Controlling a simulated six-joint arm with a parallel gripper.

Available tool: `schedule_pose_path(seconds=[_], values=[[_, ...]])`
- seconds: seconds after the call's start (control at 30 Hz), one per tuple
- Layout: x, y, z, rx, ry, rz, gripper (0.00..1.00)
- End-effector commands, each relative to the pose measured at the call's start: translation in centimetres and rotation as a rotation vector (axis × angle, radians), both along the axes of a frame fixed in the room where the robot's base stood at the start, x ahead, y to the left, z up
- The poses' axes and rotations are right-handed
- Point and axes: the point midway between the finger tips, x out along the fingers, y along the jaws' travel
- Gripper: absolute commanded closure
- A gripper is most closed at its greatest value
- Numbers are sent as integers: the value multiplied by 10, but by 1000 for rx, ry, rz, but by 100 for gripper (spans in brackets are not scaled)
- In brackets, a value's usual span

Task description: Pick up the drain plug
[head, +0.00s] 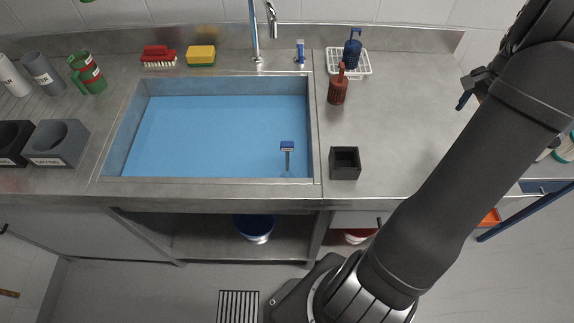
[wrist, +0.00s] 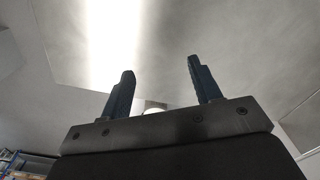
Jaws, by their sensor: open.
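My gripper (head: 464,100) is at the right in the head view, above the right end of the counter and well apart from the plug. In the wrist view, my gripper (wrist: 160,85) shows two separated blue fingers with nothing between them.
The sink (head: 316,130) has a raised rim and a faucet (head: 255,35) behind it. The counter's far right is clear.

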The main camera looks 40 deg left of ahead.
Motion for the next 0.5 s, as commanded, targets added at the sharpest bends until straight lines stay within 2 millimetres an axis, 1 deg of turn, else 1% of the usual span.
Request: schedule_pose_path(seconds=[0.23, 0.3, 0.37, 0.47, 0.5], values=[[0, 1, 0, 0, 0, 2, 42], [-3, 8, 2, 0, -1, 14, 42], [-8, 20, 5, 1, -1, 39, 42], [-25, 57, 14, 0, -2, 112, 42], [-35, 75, 18, 1, -1, 150, 42]])
